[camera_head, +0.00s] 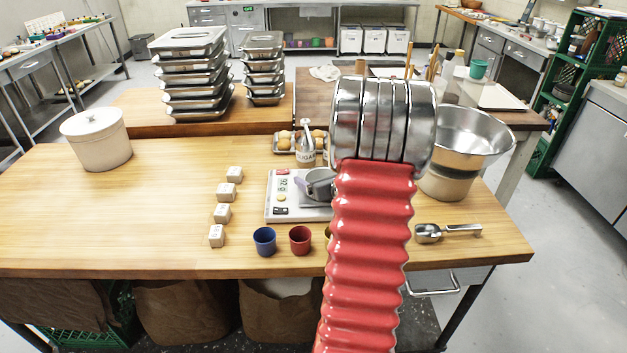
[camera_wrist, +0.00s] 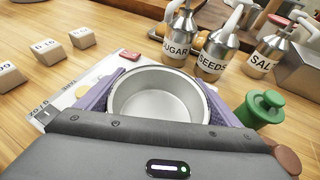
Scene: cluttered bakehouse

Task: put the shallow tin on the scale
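The shallow tin (camera_wrist: 160,95), a round, empty silver tin, sits upright between the purple fingers of my gripper (camera_wrist: 160,82) in the wrist view. Both fingers appear to press on its sides. In the head view the tin (camera_head: 321,182) shows over the white scale (camera_head: 275,209), partly hidden behind my red arm. One purple finger of my gripper (camera_head: 301,186) shows at its left. The scale's left part, with its display, also shows in the wrist view (camera_wrist: 62,99). I cannot tell whether the tin's base touches the scale.
Labelled bottles, including a sugar bottle (camera_wrist: 180,38) and a seeds bottle (camera_wrist: 218,52), stand just behind. A green object (camera_wrist: 260,108) is close to the right finger. Several pale blocks (camera_head: 222,214) lie left; blue (camera_head: 264,241) and red (camera_head: 300,240) cups stand in front.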

